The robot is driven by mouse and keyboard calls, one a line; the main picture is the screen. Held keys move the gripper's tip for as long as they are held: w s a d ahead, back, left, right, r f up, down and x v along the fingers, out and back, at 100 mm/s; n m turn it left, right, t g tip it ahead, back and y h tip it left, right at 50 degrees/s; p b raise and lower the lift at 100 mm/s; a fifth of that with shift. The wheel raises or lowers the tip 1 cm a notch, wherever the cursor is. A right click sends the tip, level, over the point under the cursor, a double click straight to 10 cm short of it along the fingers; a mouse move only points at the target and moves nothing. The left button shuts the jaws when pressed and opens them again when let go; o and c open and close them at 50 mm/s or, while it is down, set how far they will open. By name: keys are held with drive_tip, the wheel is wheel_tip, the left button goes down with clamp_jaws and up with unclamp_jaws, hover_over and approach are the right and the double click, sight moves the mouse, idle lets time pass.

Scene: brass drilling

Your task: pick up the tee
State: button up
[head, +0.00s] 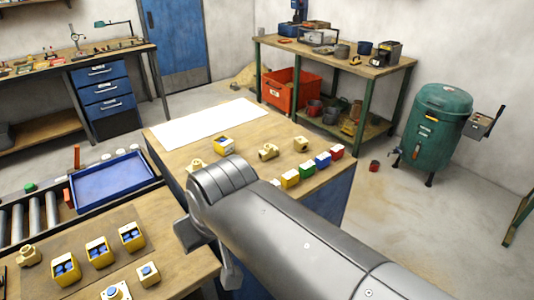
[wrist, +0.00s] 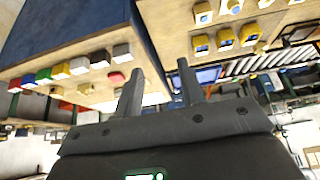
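Several brass-yellow fittings stand in the head view. One with a side branch, which looks like the tee (head: 267,151), sits on the middle workbench beyond my arm. Similar fittings are to its left (head: 196,165) and right (head: 300,144), and another fitting (head: 28,255) is on the near left bench. I cannot be sure which one is the tee. My gripper (wrist: 160,66) shows in the wrist view with two dark fingers apart and nothing between them. In the head view my arm hides most of it. It is away from the fittings.
A row of coloured bins (head: 306,170) lines the middle bench's right edge, with a white sheet (head: 208,123) behind. Yellow boxes with blue parts (head: 99,250) stand on the near left bench, beside a blue tray (head: 112,181). A green tank (head: 435,125) stands right. Floor between is mostly clear.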

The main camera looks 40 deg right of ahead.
idle(0.3)
drive_tip(key=o, duration=1.3)
drive_tip(key=w+d+r, duration=0.2)
drive_tip(key=w+d, duration=0.1)
drive_tip(key=w, duration=0.4)
drive_tip(key=w+d+r, duration=0.2)
drive_tip(key=w+d, duration=0.2)
drive_tip(key=w, duration=0.2)
drive_tip(key=g, duration=0.1)
approach(270, 148)
drive_tip(key=x, duration=1.1)
drive_tip(key=shift+w+d+f, duration=0.15)
drive_tip(key=shift+f, duration=0.2)
